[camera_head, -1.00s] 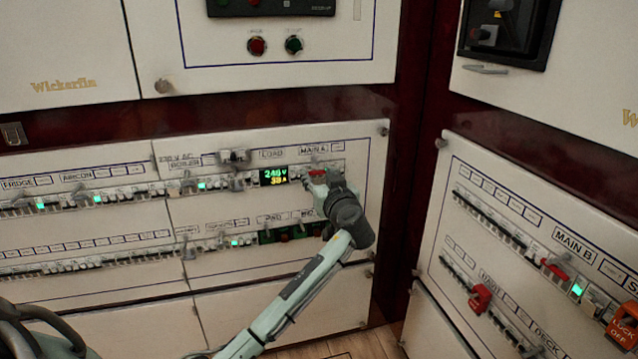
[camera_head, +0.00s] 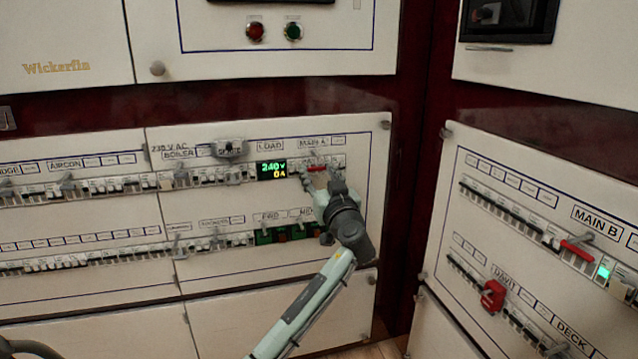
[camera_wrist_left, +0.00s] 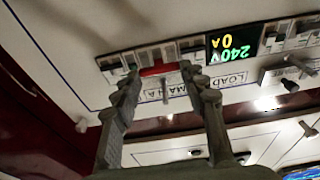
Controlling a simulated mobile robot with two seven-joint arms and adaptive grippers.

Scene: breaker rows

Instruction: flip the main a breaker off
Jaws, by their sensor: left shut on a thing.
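The MAIN A breaker has a red handle (camera_head: 315,168) in the upper row of the left panel, right of the LOAD display (camera_head: 272,171), which reads 240V and 0A. My left gripper (camera_head: 322,181) is at this breaker and hides part of the row. In the left wrist view the red handle (camera_wrist_left: 158,69) lies between the fingertips of the left gripper (camera_wrist_left: 160,78), with the fingers shut on it from both sides. The MAIN A label appears upside down there. The exact tilt of the handle is hard to tell. My right gripper is out of view.
A lower breaker row (camera_head: 150,250) runs beneath. Grey toggles stick out nearby. Red and green buttons (camera_head: 274,31) are above.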

